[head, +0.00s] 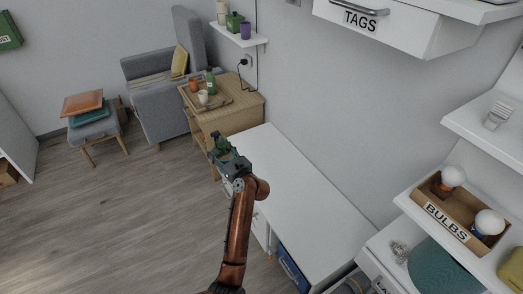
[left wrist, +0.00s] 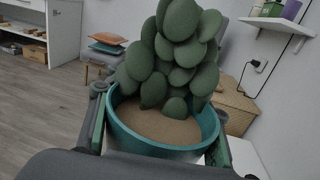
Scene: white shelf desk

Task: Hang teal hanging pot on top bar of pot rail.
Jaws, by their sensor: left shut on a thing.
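The teal hanging pot (left wrist: 160,150) fills the middle of the left wrist view. It holds brown soil and a plant (left wrist: 180,50) with thick, rounded green leaves. My left gripper (head: 228,163) is shut on the pot, with one finger on each side of it in the left wrist view (left wrist: 158,138). In the head view the pot is small and mostly hidden by the gripper; the green plant (head: 221,144) shows beyond it, near the far end of the white desk. No pot rail can be made out in either view. My right gripper is not in view.
The white desk top (head: 300,205) is bare. A wooden cabinet (head: 235,112) with a tray stands beyond its far end. A small wall shelf (head: 240,38) hangs above. Shelves with a bulbs box (head: 447,220) are at right. Open floor (head: 130,220) lies left.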

